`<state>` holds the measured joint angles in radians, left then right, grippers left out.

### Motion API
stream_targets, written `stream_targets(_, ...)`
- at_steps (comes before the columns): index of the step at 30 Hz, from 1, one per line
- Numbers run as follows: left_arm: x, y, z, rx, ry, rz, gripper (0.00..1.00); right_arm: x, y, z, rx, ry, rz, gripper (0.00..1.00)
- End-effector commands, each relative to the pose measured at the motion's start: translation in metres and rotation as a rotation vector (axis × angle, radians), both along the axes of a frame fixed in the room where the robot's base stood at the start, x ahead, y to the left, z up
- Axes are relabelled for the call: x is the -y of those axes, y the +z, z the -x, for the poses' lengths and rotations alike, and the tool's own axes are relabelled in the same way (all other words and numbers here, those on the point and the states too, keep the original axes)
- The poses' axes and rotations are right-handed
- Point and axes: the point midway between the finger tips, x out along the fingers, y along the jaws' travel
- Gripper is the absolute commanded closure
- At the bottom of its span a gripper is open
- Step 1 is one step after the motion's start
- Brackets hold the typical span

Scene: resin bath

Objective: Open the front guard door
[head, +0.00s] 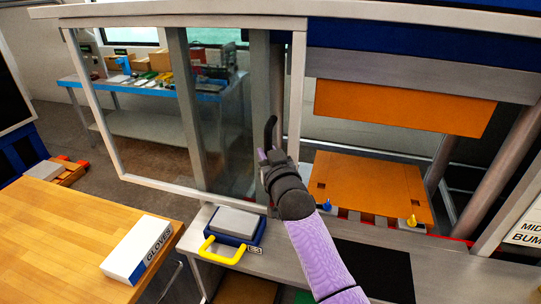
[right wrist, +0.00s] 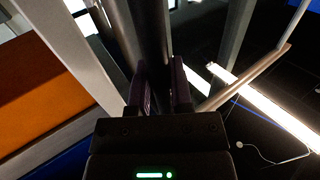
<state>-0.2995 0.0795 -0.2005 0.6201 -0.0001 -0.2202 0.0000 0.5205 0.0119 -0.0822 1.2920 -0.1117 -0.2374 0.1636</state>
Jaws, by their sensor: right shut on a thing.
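The front guard door (head: 288,100) is a clear pane in a pale metal frame, at the left and centre of the head view. The bay to its right stands uncovered. A dark curved handle (head: 270,128) is at the door's right side. My right gripper (head: 268,160) is at this handle, with its arm coming up from below. In the right wrist view the right gripper (right wrist: 161,90) has its two fingers on either side of a dark upright bar (right wrist: 151,35), shut on it. The fingertips are partly hidden in the head view. My left gripper is not in view.
Inside the bay are an orange upper plate (head: 400,107) and an orange lower plate (head: 370,185). A blue-grey box with a yellow handle (head: 222,252) sits on the ledge below the door. A wooden table (head: 60,240) at left carries a glove box (head: 140,250).

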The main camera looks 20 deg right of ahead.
Motion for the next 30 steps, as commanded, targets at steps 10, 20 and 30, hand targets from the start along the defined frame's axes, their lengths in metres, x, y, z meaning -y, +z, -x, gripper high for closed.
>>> stream_targets(10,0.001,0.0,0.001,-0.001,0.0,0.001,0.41,0.0,0.0,0.0,0.0,0.0,0.0,0.51)
stream_targets(20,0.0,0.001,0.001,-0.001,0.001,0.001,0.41,0.001,0.0,0.003,0.0,0.0,0.0,0.41)
stream_targets(30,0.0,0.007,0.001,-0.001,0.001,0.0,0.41,0.003,-0.001,0.066,-0.002,0.0,0.001,0.41)
